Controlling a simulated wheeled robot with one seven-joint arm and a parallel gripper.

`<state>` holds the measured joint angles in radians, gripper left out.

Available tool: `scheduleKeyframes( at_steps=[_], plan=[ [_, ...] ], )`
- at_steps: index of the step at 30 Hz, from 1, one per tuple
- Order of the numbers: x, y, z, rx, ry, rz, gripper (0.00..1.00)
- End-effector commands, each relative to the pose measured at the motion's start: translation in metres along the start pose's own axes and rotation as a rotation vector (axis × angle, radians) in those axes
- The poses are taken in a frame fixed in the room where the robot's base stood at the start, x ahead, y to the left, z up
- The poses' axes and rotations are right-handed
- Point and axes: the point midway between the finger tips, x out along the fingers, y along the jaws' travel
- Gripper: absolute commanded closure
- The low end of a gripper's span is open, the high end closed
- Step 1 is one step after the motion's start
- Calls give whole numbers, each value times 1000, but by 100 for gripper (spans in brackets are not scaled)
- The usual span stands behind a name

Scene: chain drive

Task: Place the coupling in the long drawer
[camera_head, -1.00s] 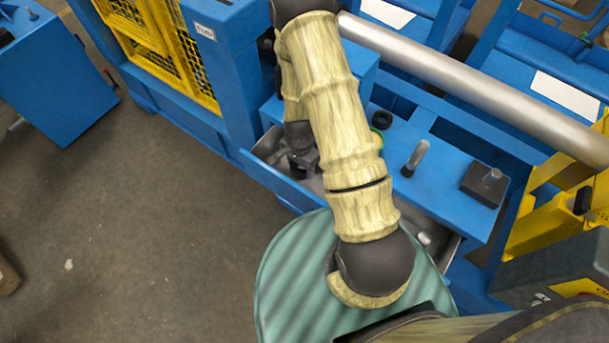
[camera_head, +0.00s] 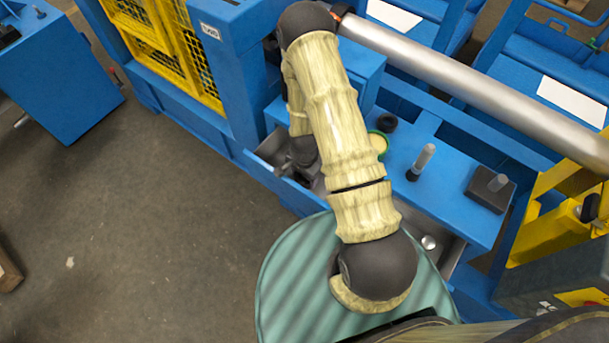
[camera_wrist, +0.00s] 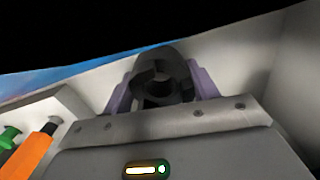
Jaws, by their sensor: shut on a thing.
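The long drawer (camera_head: 448,246) is pulled open, a grey metal bin under the blue bench top, partly hidden by my arm. My gripper (camera_head: 288,167) is at the drawer's left end, down at or inside its opening. In the wrist view my gripper (camera_wrist: 160,92) has its purple fingers shut on the coupling (camera_wrist: 150,70), a dark round part with a hole. Pale drawer walls (camera_wrist: 235,65) rise behind and beside it. Whether the coupling touches the drawer floor cannot be told. The coupling is not clearly visible in the head view.
An orange-handled thing (camera_wrist: 28,155) and a green part (camera_wrist: 9,137) lie at the left in the wrist view. A small round metal part (camera_head: 429,242) is in the drawer's right end. On the bench stand a black ring (camera_head: 386,122), a green ring (camera_head: 379,143) and upright pins (camera_head: 425,158).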

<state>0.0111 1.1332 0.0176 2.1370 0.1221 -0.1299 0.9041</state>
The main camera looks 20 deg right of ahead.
Motion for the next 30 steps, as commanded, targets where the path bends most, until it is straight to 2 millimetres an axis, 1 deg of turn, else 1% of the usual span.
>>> scheduleKeyframes(
  at_steps=[5, 18, 19, 21, 22, 30],
  plan=[
    [0, 0, 0, -1, 0, -1, 100],
    [13, 1, 0, 2, 1, 2, 100],
    [13, 2, 0, 2, 1, 4, 35],
    [13, 2, 0, 2, 2, 4, 21],
    [13, 2, -1, 2, 2, 4, 19],
    [14, 3, -2, 3, 5, 4, 19]
  ],
)
